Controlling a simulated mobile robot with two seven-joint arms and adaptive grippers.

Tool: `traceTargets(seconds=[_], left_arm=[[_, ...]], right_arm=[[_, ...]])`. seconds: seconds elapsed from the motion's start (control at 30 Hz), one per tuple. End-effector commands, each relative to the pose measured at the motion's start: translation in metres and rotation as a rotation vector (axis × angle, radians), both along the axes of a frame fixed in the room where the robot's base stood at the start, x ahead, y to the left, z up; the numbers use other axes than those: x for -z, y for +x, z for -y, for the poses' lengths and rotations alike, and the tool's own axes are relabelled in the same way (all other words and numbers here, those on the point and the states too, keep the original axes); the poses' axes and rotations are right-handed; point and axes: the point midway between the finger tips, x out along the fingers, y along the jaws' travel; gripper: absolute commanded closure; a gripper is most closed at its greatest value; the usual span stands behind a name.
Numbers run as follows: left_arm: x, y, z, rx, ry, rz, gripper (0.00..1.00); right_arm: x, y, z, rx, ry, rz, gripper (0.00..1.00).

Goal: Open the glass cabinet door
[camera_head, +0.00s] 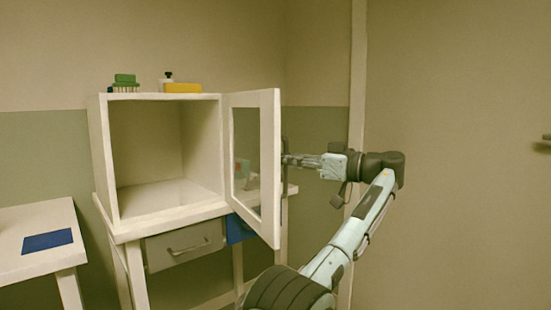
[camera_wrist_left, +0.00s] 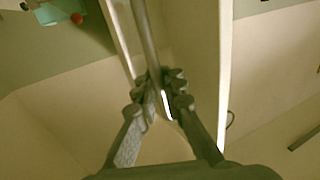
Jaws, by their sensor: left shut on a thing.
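The glass cabinet (camera_head: 105,160) is a white box on a white stand, and its inside is in plain view and looks empty. Its white-framed glass door (camera_head: 270,150) is swung wide out to the right of the opening. My left gripper (camera_head: 287,159) is at the outer side of the door, beside its free edge. In the left wrist view my left gripper (camera_wrist_left: 163,88) is shut around the long grey handle bar (camera_wrist_left: 147,35). The white door frame (camera_wrist_left: 199,70) runs alongside the bar there. My right gripper is in neither view.
A green-topped item (camera_head: 125,80) and a yellow block (camera_head: 183,88) sit on the cabinet top. A grey drawer (camera_head: 185,245) is below the cabinet. A side table (camera_head: 25,220) with a blue mat (camera_head: 47,241) stands at left.

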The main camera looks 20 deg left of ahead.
Motion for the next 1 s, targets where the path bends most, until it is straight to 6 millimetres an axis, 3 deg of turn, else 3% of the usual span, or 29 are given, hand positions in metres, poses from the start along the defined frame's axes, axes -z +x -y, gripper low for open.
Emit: traceTargets(seconds=[0.43,0.47,0.6,1.0], left_arm=[[0.0033,-0.0004,0.0048,-0.001,-0.004,-0.006,1.0],[0.0033,-0.0004,0.0048,-0.001,-0.004,-0.006,0.89],[0.0024,-0.0002,0.0038,-0.001,-0.003,-0.005,0.71],[0.0003,-0.0007,0.0086,0.0,-0.002,-0.001,0.7]], right_arm=[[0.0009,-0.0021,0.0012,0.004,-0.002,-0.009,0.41],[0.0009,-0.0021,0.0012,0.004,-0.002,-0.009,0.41],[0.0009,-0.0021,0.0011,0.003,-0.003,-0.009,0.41],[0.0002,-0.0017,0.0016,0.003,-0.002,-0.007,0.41]])
